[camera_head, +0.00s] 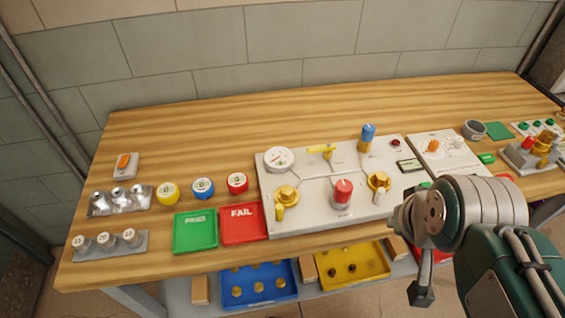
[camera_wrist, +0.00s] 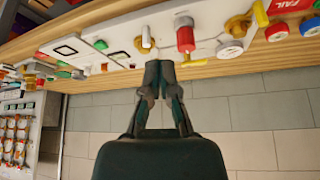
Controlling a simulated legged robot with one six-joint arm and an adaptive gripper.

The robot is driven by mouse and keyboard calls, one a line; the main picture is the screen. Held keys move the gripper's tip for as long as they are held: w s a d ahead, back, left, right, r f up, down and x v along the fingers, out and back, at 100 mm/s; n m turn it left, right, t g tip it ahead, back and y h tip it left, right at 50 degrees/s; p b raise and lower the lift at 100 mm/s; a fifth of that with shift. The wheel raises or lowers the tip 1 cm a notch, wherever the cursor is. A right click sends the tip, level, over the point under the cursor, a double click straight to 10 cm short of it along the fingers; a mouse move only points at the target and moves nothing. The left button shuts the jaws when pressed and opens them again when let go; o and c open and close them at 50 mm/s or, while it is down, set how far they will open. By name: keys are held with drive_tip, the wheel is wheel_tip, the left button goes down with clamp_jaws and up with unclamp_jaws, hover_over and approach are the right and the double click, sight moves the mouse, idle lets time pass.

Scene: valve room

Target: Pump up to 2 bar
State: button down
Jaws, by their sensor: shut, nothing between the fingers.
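The white panel (camera_head: 320,215) lies on the wooden bench. It carries a round gauge (camera_head: 278,159) at its back left; the needle reading is too small to tell. It also carries a yellow lever (camera_head: 321,149), a blue-topped knob (camera_head: 367,137), a red knob (camera_head: 343,191), and brass valves at left (camera_head: 286,196) and right (camera_head: 378,182). Which part is the pump, I cannot tell. My gripper (camera_head: 420,297) is shut and empty, in front of the bench's front edge. In the wrist view my fingertips (camera_wrist: 160,66) appear just below the panel edge, near the red knob (camera_wrist: 185,38).
Green (camera_head: 195,232) and red FAIL (camera_head: 244,222) trays lie left of the panel, with several coloured round pieces behind. A second panel (camera_head: 437,152) stands at right. Blue (camera_head: 257,287) and yellow (camera_head: 350,266) bins sit below. The bench's back strip is clear.

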idle(0.3)
drive_tip(key=c, duration=0.6)
unclamp_jaws()
drive_tip(key=shift+w+r, duration=0.1)
drive_tip(key=shift+w, duration=0.1)
drive_tip(key=o, duration=0.5)
drive_tip(key=shift+w+a+r+n, duration=0.1)
drive_tip(key=shift+w+a+n, duration=0.05)
drive_tip(key=shift+w+n, duration=0.3)
drive_tip(key=n+g, duration=0.6)
drive_tip(key=n, duration=0.2)
hover_over(344, 185)
wheel_tip(344, 185, down, 3)
drive_tip(key=shift+f, duration=0.2)
wheel_tip(344, 185, down, 11)
drive_tip(key=shift+r, duration=0.1)
drive_tip(key=c, duration=1.1)
